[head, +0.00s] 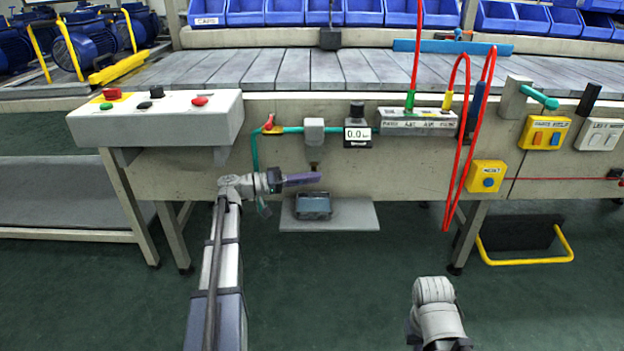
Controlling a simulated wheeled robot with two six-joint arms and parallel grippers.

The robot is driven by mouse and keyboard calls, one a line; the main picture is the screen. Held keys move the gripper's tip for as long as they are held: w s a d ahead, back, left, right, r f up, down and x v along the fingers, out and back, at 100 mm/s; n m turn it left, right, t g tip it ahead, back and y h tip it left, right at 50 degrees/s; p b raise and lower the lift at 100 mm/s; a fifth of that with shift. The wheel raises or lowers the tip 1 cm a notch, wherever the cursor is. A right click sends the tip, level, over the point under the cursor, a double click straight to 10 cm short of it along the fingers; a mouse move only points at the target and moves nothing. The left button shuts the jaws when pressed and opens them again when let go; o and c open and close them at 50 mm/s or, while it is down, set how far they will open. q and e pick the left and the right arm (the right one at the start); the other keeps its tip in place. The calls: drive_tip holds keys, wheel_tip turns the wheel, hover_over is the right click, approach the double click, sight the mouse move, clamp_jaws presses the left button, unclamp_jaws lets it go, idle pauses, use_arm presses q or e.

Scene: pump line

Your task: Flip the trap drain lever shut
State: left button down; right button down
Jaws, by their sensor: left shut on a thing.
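The grey trap (314,132) hangs on the front of the bench, with its narrow outlet (314,166) pointing down. My left gripper (314,178) reaches in from the left, pointing right, with its purple-grey fingers just under the outlet. It is shut on the small drain lever there. The fingers cover the lever, so I cannot tell its angle. Of my right arm only a pale link shows at the bottom right; its gripper is out of view.
A grey shelf (359,216) with a dark container (313,206) sits below the trap. A red-handled valve (269,124) and a gauge (357,134) flank the trap. Red hoses (455,185) hang at the right. The button box (160,118) juts out at left.

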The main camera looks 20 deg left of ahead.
use_arm(q)
drive_tip(key=shift+a+g, duration=0.1)
drive_tip(key=shift+g, duration=0.2)
drive_tip(key=c, duration=0.7)
unclamp_jaws()
drive_tip(key=shift+v, duration=3.9)
drive_tip(key=shift+f, duration=0.1)
